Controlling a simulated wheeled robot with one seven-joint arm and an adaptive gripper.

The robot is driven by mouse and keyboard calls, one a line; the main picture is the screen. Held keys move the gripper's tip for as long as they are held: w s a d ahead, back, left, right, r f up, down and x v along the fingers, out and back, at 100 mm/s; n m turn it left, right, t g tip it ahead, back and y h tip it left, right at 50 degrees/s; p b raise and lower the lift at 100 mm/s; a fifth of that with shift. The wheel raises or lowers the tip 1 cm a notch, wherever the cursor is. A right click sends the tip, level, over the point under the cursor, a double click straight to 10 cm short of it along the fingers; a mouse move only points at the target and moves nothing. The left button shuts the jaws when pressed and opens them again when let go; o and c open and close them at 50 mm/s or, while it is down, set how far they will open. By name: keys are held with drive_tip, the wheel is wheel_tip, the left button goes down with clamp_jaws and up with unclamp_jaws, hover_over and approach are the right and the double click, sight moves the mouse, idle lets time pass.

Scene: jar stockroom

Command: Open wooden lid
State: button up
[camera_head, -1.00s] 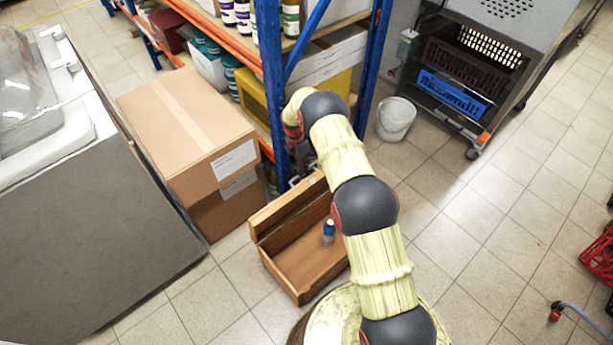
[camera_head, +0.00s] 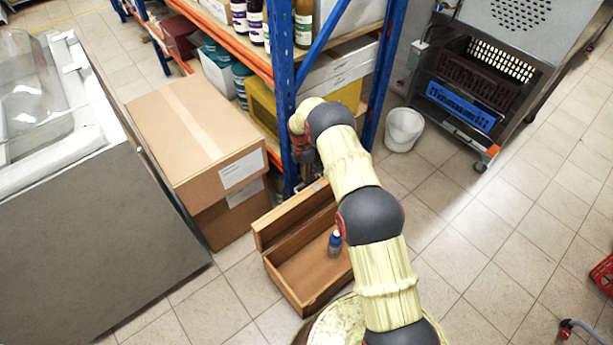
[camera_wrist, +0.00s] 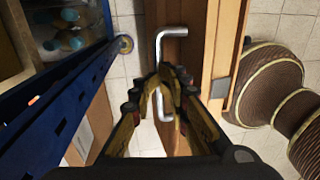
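A wooden box (camera_head: 308,300) stands on the floor, with its lid (camera_head: 290,216) raised along the back edge and the inside open to view. In the wrist view a bent silver handle (camera_wrist: 160,50) is fixed to the wooden lid (camera_wrist: 187,60). In the head view my gripper is mostly hidden behind my arm and the shelf post.
Stacked cardboard boxes (camera_head: 190,130) and a blue-orange shelf (camera_head: 284,90) stand close behind the box. A grey machine (camera_head: 90,230) is at left. A white bucket (camera_head: 403,130) and a rack with a blue crate (camera_head: 462,104) are beyond my arm. Floor at right is mostly free.

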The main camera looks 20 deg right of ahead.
sight(312, 185)
drive_tip(key=shift+o, duration=1.2)
drive_tip(key=shift+g, duration=0.3)
drive_tip(key=s+f, duration=0.1)
drive_tip(key=s+d+f, duration=0.1)
drive_tip(key=f, duration=0.1)
drive_tip(key=shift+s+f, duration=0.15)
drive_tip(key=shift+s, duration=0.1)
drive_tip(key=shift+o, duration=0.8)
drive_tip(key=shift+w, duration=0.1)
drive_tip(key=shift+w+a+r, duration=0.1)
drive_tip(key=shift+a+r, duration=0.1)
drive_tip(key=v, duration=0.8)
drive_tip(key=shift+w+d, duration=0.1)
drive_tip(key=shift+w, duration=0.1)
drive_tip(key=shift+r, duration=0.15)
